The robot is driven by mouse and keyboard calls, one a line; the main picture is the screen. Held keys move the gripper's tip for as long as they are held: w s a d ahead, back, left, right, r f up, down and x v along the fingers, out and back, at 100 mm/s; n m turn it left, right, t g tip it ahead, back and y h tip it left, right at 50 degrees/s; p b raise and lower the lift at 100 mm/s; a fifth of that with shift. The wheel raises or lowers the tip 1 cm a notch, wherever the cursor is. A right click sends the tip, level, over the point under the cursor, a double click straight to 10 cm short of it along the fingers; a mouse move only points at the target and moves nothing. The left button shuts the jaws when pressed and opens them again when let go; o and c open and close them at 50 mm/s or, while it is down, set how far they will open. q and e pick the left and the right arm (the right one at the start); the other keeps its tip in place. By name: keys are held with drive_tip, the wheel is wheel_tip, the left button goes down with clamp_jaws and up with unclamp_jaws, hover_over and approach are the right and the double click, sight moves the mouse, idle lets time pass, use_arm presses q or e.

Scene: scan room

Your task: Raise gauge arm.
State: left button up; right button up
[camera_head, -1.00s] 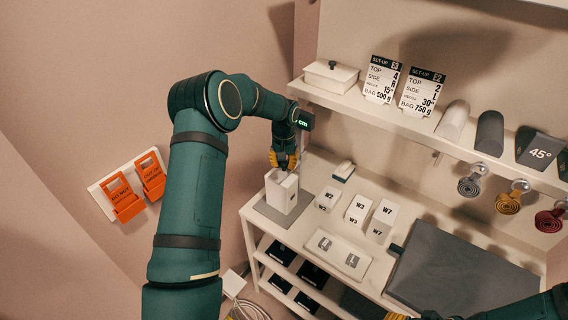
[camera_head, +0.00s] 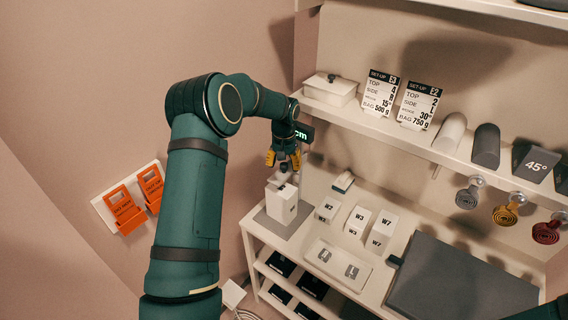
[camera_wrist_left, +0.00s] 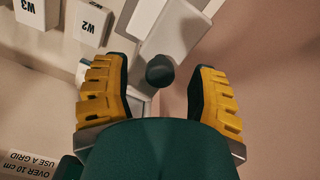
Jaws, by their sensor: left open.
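The gauge shows as a white upright block (camera_head: 282,205) on a grey mat at the left end of the bench, with a small dark knob (camera_head: 284,168) above it. A display reading "cm" (camera_head: 301,135) shows behind my left wrist. My left gripper (camera_head: 283,159) is open, pointing down just above the knob. In the left wrist view the round dark knob (camera_wrist_left: 160,71) lies between the two yellow-padded fingers (camera_wrist_left: 160,95), with gaps on both sides. Which part is the gauge arm is hard to tell. My right gripper is out of view.
Wedges marked W2 (camera_head: 327,209), W3 (camera_head: 357,221) and W7 (camera_head: 381,231) stand right of the gauge. A white tray (camera_head: 338,264) and a dark pad (camera_head: 460,280) lie nearer. A shelf (camera_head: 400,132) with set-up cards runs above. Orange holders (camera_head: 127,210) hang on the left wall.

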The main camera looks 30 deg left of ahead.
sight(284, 164)
use_arm(q)
wheel_tip(284, 164, up, 12)
idle(0.5)
drive_tip(key=shift+s+f, duration=0.1)
drive_tip(key=shift+f, duration=0.05)
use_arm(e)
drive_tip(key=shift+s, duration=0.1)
